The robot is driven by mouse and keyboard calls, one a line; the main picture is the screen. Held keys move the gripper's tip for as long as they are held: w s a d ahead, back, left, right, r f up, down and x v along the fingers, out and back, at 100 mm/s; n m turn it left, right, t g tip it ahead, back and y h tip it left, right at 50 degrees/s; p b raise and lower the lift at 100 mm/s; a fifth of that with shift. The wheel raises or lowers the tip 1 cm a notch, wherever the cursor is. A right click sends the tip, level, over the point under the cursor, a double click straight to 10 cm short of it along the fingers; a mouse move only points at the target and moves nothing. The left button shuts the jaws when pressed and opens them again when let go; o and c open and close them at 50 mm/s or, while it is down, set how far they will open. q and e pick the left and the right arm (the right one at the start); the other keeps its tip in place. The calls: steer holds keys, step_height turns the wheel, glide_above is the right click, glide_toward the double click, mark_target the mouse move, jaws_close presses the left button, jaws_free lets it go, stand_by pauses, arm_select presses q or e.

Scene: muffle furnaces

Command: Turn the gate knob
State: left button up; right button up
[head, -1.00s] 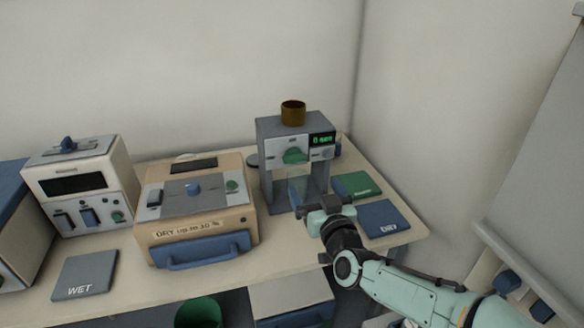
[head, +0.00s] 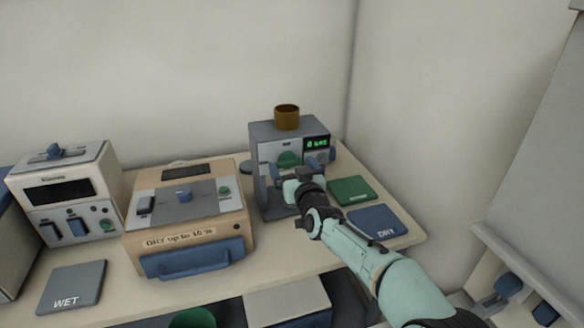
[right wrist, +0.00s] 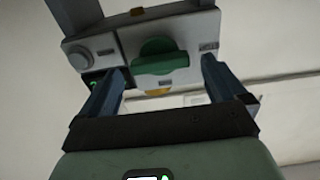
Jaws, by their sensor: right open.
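The gate knob (head: 289,159) is a green knob on the light front panel of a grey machine (head: 262,150) at the back right of the bench. My right gripper (head: 295,168) is open right in front of that panel. In the right wrist view the green knob (right wrist: 160,57) shows ahead, between the two blue fingers of the gripper (right wrist: 163,68). The fingers look apart from the knob, and I cannot tell the remaining depth. The gripper hides the machine's lower front in the head view. My left gripper is not in view.
A brown cup (head: 286,117) stands on the machine. A green mat (head: 351,191) and a blue DRY mat (head: 377,221) lie to its right. A tan box with a blue handle (head: 186,260) stands left. The wall is close behind the bench.

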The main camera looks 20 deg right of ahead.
steer(key=shift+w, duration=0.35)
steer(key=c, duration=1.1)
steer(key=shift+o, duration=0.2)
